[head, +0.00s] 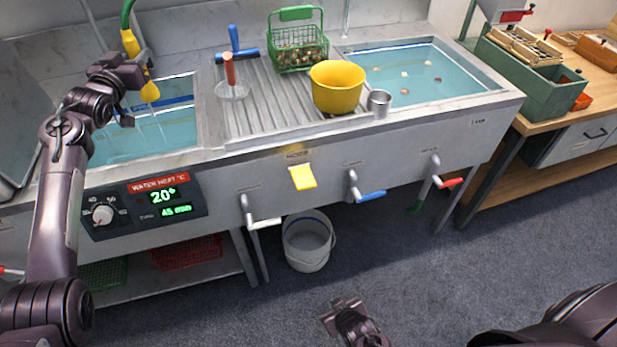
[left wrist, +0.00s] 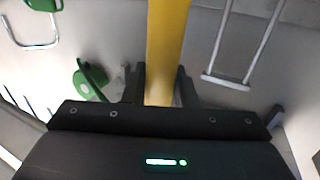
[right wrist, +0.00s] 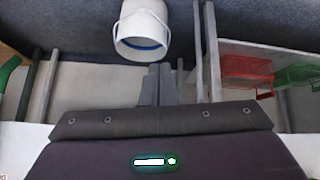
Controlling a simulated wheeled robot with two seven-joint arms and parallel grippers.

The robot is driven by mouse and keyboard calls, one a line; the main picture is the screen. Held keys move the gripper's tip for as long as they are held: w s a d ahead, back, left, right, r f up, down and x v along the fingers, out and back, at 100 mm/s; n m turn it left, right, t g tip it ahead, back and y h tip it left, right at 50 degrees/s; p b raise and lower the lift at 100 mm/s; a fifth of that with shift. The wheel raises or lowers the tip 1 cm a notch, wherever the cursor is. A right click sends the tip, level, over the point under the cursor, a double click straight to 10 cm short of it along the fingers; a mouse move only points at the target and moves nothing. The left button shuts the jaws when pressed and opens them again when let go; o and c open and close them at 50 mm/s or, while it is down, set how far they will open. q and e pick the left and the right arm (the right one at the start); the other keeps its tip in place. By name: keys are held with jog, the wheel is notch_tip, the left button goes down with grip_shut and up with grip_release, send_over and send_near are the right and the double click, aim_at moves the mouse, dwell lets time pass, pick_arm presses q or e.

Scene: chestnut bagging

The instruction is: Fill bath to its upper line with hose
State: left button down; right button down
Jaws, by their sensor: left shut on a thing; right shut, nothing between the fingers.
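The left bath (head: 207,120) is a steel basin holding blue-green water (head: 160,135), with a dark blue line on its wall just above the water. The yellow hose wand (head: 131,43) hangs over it on a green hose (head: 127,12). Thin streams of water seem to fall from its nozzle (head: 150,92) into the bath. My left gripper (head: 136,80) is shut on the wand; the yellow handle (left wrist: 166,45) stands between the fingers in the left wrist view. My right gripper (head: 338,305) is shut and empty, low over the floor; its closed fingers show in the right wrist view (right wrist: 161,72).
A heat panel (head: 145,208) reads 20°. Lever taps and a yellow tag (head: 302,177) are on the front. A green basket (head: 298,50), yellow pot (head: 337,88) and metal cup (head: 379,103) stand between the baths. A bucket (head: 307,245) sits below; front floor is clear.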

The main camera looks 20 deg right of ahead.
jog(key=w+r+t, duration=0.2)
jog(key=w+r, duration=0.1)
jog(key=r, duration=0.9)
jog(key=w+r+m+t, duration=0.1)
jog(key=w+r+t, duration=0.2)
jog(key=r, duration=0.9)
jog(key=w+a+r+m+t, duration=0.1)
jog(key=w+r, duration=0.4)
jog(key=r, duration=0.7)
jog(key=shift+r+t, duration=0.2)
jog(key=shift+t, duration=0.5)
jog(key=shift+w, duration=0.1)
send_over(309, 184)
jog(key=s, duration=0.2)
notch_tip(309, 184, down, 2)
jog(key=f, duration=0.3)
jog(key=shift+w+a, duration=0.25)
jog(key=shift+w, duration=0.05)
jog(key=shift+f, duration=0.8)
